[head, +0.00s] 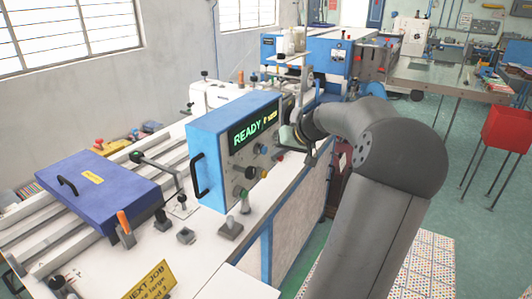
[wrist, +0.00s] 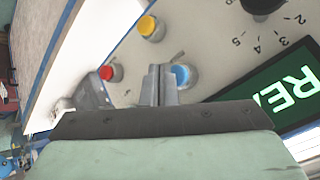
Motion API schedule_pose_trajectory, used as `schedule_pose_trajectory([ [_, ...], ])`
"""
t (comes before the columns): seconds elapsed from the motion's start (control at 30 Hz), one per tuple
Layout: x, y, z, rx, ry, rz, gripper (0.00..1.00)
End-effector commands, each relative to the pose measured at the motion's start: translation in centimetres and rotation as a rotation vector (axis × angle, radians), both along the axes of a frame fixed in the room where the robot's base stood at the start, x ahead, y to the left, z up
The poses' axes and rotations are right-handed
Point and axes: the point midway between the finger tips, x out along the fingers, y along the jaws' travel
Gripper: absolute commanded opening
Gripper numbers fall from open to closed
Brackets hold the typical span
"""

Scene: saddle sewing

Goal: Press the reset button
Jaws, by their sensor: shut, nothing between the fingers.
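The blue control box (head: 204,150) stands on the white bench, with a lit green READY display (head: 254,131) on its panel; part of the display also shows in the wrist view (wrist: 288,92). In the wrist view the panel carries a blue button (wrist: 181,75), a yellow button (wrist: 148,27) and a red button (wrist: 107,73). No legible label shows which one is reset. My gripper (wrist: 159,70) is shut and empty. Its tips point at the panel, just left of the blue button and partly overlapping it in the picture. I cannot tell if they touch it.
A black dial with numbers (wrist: 262,4) sits above the display. On the bench are a dark blue lidded case (head: 98,192), a yellow NEXT JOB sign (head: 150,281) and small clamps. A red bin (head: 507,128) stands at the right. The green floor is partly free.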

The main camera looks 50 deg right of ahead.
Motion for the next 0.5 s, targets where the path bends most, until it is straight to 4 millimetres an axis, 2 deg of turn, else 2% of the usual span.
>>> schedule_pose_trajectory([
  [0.27, -0.2, -0.1, 0.0, 0.0, 0.001, -0.001, 0.0],
  [0.5, -2.2, -0.5, -0.1, -0.001, 0.001, -0.004, 0.0],
])
